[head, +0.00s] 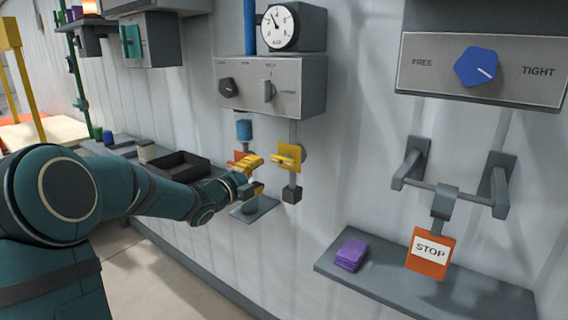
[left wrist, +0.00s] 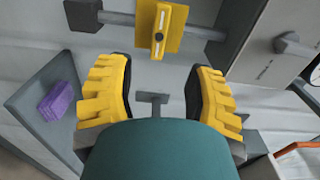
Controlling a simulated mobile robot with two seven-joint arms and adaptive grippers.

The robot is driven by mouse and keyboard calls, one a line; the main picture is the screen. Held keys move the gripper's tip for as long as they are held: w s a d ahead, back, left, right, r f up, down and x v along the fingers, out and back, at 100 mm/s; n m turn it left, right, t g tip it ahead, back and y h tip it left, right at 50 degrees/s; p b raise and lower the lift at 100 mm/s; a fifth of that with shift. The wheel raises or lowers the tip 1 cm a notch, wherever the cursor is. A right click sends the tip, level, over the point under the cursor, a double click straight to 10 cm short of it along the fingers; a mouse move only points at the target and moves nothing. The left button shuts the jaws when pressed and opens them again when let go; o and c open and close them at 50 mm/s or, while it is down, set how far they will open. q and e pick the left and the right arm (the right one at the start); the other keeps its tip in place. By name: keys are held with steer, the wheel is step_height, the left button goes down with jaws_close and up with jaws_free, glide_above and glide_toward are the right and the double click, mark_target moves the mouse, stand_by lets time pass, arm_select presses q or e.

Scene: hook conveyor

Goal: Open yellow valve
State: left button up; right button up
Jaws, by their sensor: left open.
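The yellow valve (head: 291,156) is a square yellow plate with a bar handle, on a vertical pipe below a grey control panel. Its handle lies across the pipe. In the left wrist view the valve (left wrist: 160,28) is at the top centre, beyond the fingertips. My left gripper (head: 251,164) has yellow fingers and is open, just left of the valve in the head view. In the left wrist view the open fingers (left wrist: 157,72) have a gap with no valve part between them. My right gripper is in neither view.
An orange plate (head: 238,155) on a neighbouring pipe is partly hidden behind my left gripper. The panel (head: 300,88) with knobs and a gauge (head: 278,26) is above. A shelf (head: 385,283) with a purple block (head: 351,254) and a hanging STOP sign (head: 431,252) are right.

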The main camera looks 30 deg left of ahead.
mark_target(281, 161)
arm_select(q)
steer(key=w, duration=0.7)
steer(key=w+d, duration=0.1)
steer(key=w, duration=0.3)
steer(key=shift+w, duration=0.3)
jaws_close()
